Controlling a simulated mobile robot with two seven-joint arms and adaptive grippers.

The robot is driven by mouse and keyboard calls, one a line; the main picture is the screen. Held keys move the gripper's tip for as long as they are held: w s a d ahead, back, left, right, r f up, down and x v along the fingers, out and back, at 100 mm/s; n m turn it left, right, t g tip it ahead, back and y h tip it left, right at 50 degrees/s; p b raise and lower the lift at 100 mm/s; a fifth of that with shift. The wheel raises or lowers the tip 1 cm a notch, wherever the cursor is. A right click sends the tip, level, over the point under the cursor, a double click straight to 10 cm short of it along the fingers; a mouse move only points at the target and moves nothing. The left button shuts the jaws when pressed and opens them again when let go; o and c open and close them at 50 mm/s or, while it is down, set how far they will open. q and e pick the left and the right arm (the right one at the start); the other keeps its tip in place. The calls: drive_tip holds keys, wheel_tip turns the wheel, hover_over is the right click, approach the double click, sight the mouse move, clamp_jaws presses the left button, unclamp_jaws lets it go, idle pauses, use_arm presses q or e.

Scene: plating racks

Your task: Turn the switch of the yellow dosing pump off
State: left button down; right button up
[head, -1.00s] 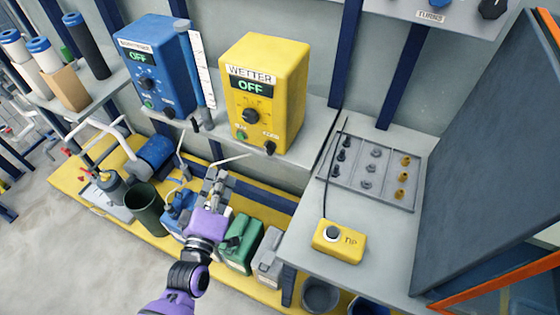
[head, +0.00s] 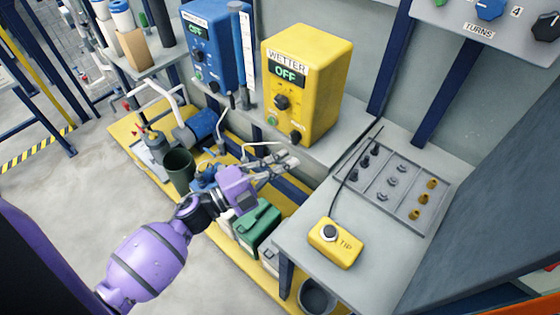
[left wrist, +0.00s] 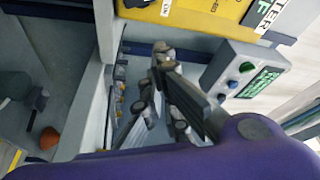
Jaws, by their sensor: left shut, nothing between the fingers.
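The yellow dosing pump (head: 322,85), labelled WETTER, stands on a grey shelf, and its display (head: 286,73) reads OFF. Its front has a black dial (head: 281,102), a small green button (head: 271,121) and a black knob (head: 295,138) at the lower right. My left gripper (head: 290,163) is shut and empty, just below and in front of the pump's lower front, apart from the knob as far as I can tell. In the left wrist view its fingers (left wrist: 164,58) show below a yellow housing (left wrist: 195,10). My right gripper is not in view.
A blue pump (head: 215,45), also reading OFF, stands left of the yellow one, with a clear tube between. A yellow TIP box (head: 335,243) and a parts tray (head: 400,185) lie on the right bench. Canisters (head: 256,228) stand below. A dark panel fills the right.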

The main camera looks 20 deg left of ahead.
sight(294, 138)
use_arm(q)
drive_tip(key=shift+w+d+f+p, duration=0.1)
drive_tip(key=shift+w+d+p, duration=0.1)
drive_tip(key=shift+w, duration=0.9)
drive_tip(key=shift+w+d+f+p, duration=0.1)
drive_tip(key=shift+w+d+f, duration=0.05)
drive_tip(key=shift+w, duration=0.9)
drive_tip(key=shift+w+d+f+p, duration=0.1)
drive_tip(key=shift+w+d, duration=0.1)
drive_tip(key=shift+w, duration=0.9)
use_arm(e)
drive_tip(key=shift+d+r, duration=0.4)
